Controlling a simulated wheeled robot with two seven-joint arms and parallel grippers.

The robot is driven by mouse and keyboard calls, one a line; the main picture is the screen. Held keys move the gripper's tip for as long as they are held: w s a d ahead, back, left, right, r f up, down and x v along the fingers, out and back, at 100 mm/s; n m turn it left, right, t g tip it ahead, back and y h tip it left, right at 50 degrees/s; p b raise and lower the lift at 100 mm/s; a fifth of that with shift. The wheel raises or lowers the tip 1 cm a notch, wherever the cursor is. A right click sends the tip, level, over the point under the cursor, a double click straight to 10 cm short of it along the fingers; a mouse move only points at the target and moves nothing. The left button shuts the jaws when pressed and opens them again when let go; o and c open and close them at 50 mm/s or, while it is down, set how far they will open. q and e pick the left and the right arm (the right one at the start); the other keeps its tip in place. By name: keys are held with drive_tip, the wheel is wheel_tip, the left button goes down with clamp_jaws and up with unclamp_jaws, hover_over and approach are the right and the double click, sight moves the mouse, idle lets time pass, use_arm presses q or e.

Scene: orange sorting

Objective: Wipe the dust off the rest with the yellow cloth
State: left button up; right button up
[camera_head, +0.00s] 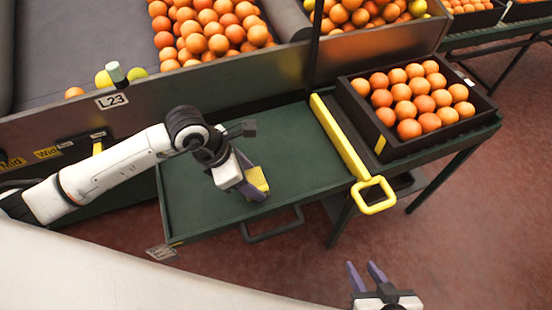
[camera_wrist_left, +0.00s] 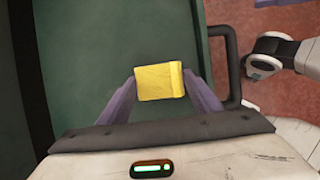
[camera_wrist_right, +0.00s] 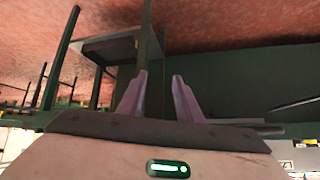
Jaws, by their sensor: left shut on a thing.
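The yellow cloth (camera_head: 257,179) is a small folded pad between the purple fingers of my left gripper (camera_head: 250,186). In the left wrist view the cloth (camera_wrist_left: 160,82) fills the gap between the fingertips. My left gripper is shut on it, low over the dark green rest (camera_head: 200,205); I cannot tell whether the cloth touches the surface. The rest looks bare, and I cannot make out dust on it. My right gripper (camera_head: 366,272) is open and empty, off the front of the rest, above the red floor. Its parted fingers also show in the right wrist view (camera_wrist_right: 160,95).
A yellow bar with a loop handle (camera_head: 374,195) lies along the rest's right edge. Right of it stands a black crate of oranges (camera_head: 345,105). A grey metal wall (camera_head: 240,85) with more oranges behind it borders the back. A dark handle (camera_head: 272,232) juts from the front edge.

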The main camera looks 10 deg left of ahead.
use_arm(q)
drive_tip(key=shift+s+d, duration=0.25)
drive_tip(key=shift+s, duration=0.15)
drive_tip(key=shift+s+r+p, duration=0.2)
drive_tip(key=shift+r+p, duration=0.45)
drive_tip(key=shift+r, duration=0.6)
drive_tip(key=shift+w+r+p, duration=0.15)
drive_tip(key=shift+r+p, duration=0.35)
drive_tip(key=shift+r, duration=0.05)
drive_tip(key=shift+r+p, duration=0.5)
drive_tip(key=shift+r, duration=0.3)
drive_tip(key=shift+r+p, duration=0.5)
drive_tip(key=shift+r, duration=0.25)
drive_tip(key=shift+r+p, duration=0.4)
drive_tip(key=shift+r, duration=0.25)
use_arm(e)
drive_tip(key=shift+s+d+r, duration=0.3)
drive_tip(key=shift+s+r, duration=0.05)
drive_tip(key=shift+r, duration=0.35)
drive_tip(key=shift+s+d+r, duration=0.3)
drive_tip(key=shift+r, duration=0.35)
